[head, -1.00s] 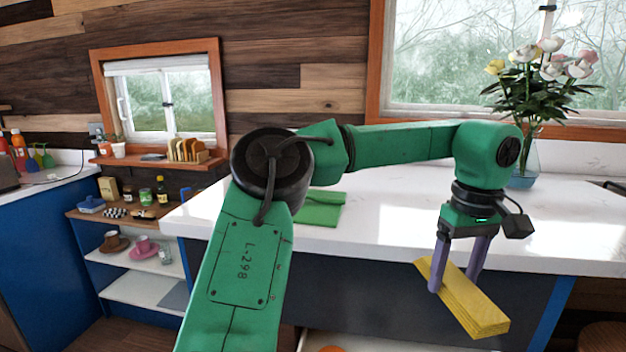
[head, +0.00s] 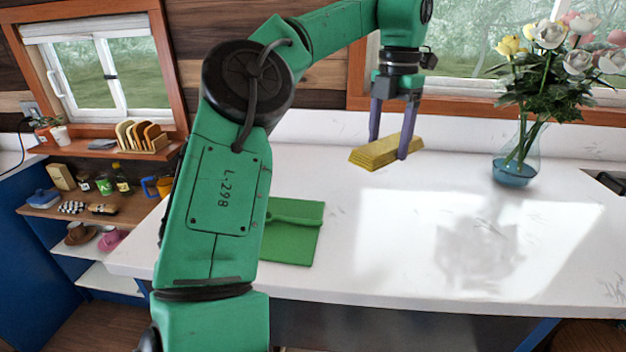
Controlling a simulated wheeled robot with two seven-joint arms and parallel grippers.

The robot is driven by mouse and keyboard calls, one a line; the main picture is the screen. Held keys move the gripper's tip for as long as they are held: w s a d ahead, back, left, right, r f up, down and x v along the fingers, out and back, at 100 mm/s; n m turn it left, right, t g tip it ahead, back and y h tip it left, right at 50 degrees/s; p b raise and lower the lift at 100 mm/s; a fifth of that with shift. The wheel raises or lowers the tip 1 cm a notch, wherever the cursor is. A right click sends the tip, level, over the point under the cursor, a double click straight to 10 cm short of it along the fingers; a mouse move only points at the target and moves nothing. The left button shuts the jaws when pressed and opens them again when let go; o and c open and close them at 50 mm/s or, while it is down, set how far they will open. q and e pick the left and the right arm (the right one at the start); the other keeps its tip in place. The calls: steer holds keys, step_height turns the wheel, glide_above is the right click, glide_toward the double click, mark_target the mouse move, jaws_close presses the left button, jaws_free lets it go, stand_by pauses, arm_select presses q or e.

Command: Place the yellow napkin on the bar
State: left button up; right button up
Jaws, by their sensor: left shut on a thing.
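The yellow napkin (head: 376,153) is a folded, flat block. My left gripper (head: 389,149) is shut on it, with one purple finger on each side. The napkin is over the back part of the white bar (head: 420,255), near the wall; I cannot tell whether it touches the surface. A green folded cloth (head: 297,243) lies on the bar, partly hidden behind my left arm. My right gripper is not in view.
A blue glass vase (head: 514,172) with flowers stands on the bar to the right of the napkin. The middle of the bar is clear. Shelves (head: 50,208) with jars and cups stand at the left. A toast rack (head: 152,149) sits on the window sill.

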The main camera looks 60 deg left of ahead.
mark_target(374, 235)
arm_select(q)
steer(key=shift+s+d+f, duration=0.15)
steer(key=shift+d, duration=0.1)
steer(key=f, duration=1.9)
steer(key=shift+s+d+f+p, duration=0.15)
steer(key=shift+d+p, duration=0.1)
steer(key=shift+p, duration=0.15)
steer(key=shift+a+f, duration=0.15)
steer(key=shift+f, duration=0.05)
steer(key=o, duration=1.3)
steer(key=shift+r, duration=0.45)
step_height(374, 235, up, 11)
steer(key=shift+r+b, duration=0.2)
steer(key=shift+b, duration=0.7)
